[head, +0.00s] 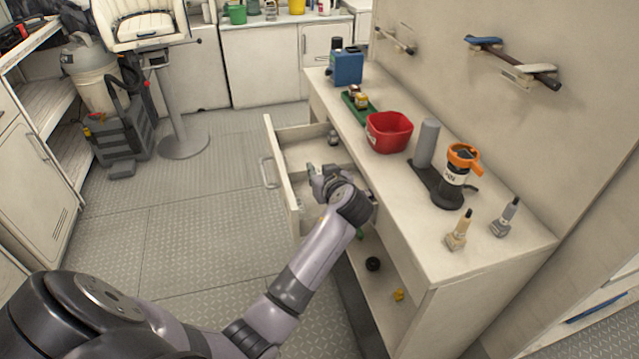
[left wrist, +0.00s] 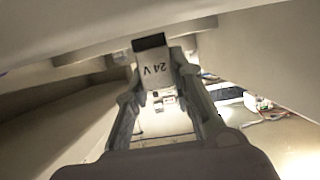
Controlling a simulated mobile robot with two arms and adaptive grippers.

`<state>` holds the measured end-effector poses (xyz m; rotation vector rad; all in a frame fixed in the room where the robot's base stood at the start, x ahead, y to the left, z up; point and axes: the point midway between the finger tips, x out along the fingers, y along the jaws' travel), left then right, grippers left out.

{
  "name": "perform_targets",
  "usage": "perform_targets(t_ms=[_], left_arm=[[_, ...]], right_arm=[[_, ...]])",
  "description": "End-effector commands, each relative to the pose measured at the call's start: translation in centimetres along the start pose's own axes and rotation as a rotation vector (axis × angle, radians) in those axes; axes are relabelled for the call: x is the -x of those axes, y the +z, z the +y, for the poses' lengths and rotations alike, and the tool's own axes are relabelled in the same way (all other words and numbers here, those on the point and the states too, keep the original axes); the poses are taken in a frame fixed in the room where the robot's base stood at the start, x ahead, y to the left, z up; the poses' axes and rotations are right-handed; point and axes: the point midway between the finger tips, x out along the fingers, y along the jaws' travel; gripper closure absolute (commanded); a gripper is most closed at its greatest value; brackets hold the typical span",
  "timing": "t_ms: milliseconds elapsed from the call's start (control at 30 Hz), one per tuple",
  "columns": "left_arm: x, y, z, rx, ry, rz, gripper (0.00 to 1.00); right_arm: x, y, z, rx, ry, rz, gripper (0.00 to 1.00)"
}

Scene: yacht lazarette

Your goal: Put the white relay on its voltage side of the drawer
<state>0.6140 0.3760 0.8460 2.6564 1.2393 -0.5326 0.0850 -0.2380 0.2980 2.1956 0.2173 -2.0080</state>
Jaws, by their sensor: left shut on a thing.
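My left gripper (head: 316,176) reaches into the open drawer (head: 268,150) of the bench. In the left wrist view, the fingers (left wrist: 160,88) are shut on a white relay (left wrist: 156,76) with a dark end. It is marked "24 V", which reads upside down there. In the head view the relay is mostly hidden by the gripper. The drawer's inside shows pale, with a divider or back part partly covered by my arm. I cannot tell whether the relay touches the drawer floor. My right gripper is not in view.
On the bench top stand a red bin (head: 389,132), a green tray (head: 359,104), a blue box (head: 346,68) and an orange-topped container (head: 458,172). A small dark item (head: 333,137) lies at the drawer's far end. A lower shelf (head: 385,290) holds small items. The floor left of the drawer is clear.

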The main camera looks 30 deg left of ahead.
Motion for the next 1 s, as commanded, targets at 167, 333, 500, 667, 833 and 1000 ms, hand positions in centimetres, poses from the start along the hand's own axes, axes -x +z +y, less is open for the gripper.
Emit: perform_targets(t_ms=[167,333,500,667,833,1000], left_arm=[[-1.1,2.7,0.0,-0.007,-0.001,-0.001,0.99],[-1.4,3.4,0.0,-0.003,-0.001,-0.001,0.99],[-1.4,3.4,0.0,-0.003,-0.001,-0.001,0.99],[-1.5,3.6,0.0,-0.002,-0.001,-0.001,0.76],[-1.5,3.6,0.0,-0.003,-0.001,-0.001,0.65],[-1.5,3.6,0.0,-0.003,-0.001,-0.001,0.58]], right_arm=[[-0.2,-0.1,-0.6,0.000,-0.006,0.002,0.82],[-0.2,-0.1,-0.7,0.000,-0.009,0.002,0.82],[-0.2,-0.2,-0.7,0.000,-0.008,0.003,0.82],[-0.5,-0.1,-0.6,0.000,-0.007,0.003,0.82],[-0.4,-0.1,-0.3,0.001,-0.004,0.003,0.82],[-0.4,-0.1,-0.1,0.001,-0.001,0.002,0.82]])
